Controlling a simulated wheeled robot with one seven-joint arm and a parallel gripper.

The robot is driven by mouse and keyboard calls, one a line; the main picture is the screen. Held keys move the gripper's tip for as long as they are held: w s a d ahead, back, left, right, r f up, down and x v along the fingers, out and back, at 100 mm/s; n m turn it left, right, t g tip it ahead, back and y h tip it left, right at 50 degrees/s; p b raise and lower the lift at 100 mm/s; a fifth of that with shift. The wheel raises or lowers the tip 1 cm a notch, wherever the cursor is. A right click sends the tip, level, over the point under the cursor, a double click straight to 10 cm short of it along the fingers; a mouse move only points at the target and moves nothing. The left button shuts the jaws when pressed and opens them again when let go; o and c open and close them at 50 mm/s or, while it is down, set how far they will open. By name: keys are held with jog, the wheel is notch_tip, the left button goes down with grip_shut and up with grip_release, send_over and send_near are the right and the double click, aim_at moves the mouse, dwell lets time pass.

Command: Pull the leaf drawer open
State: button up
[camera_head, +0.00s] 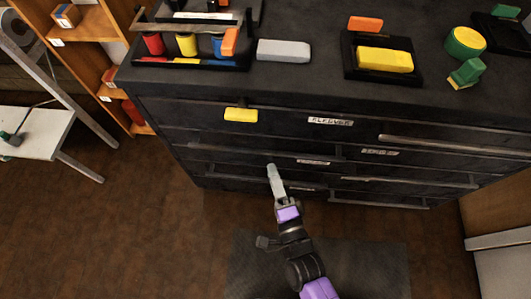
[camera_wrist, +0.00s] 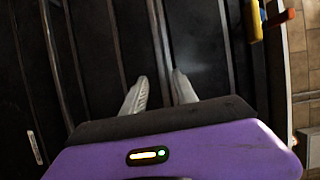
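A dark drawer cabinet (camera_head: 200,112) fills the middle of the head view, its drawers carrying long bar handles and small pale labels. The labels are too blurred for me to tell which one marks the leaf drawer. My gripper (camera_head: 271,168) is in front of the lower left drawers, its fingers toward the drawer fronts. In the wrist view my gripper (camera_wrist: 160,86) is open, with a clear gap between its two pale fingers. A thin handle bar (camera_wrist: 156,28) runs down toward that gap. I cannot tell whether the fingers touch it. All drawers look shut.
A yellow tag (camera_head: 240,115) sticks out from the upper left drawer front. The top holds a grey block (camera_head: 284,50), a yellow block (camera_head: 385,60) on a black tray and a green-yellow roll (camera_head: 465,43). A white bench (camera_head: 35,135) stands left. Brown floor is clear in front.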

aim_at(266, 151)
jog(key=x, duration=0.7)
jog(key=shift+w+a+r, duration=0.1)
jog(key=shift+w, duration=0.3)
grip_shut()
dwell(1.2)
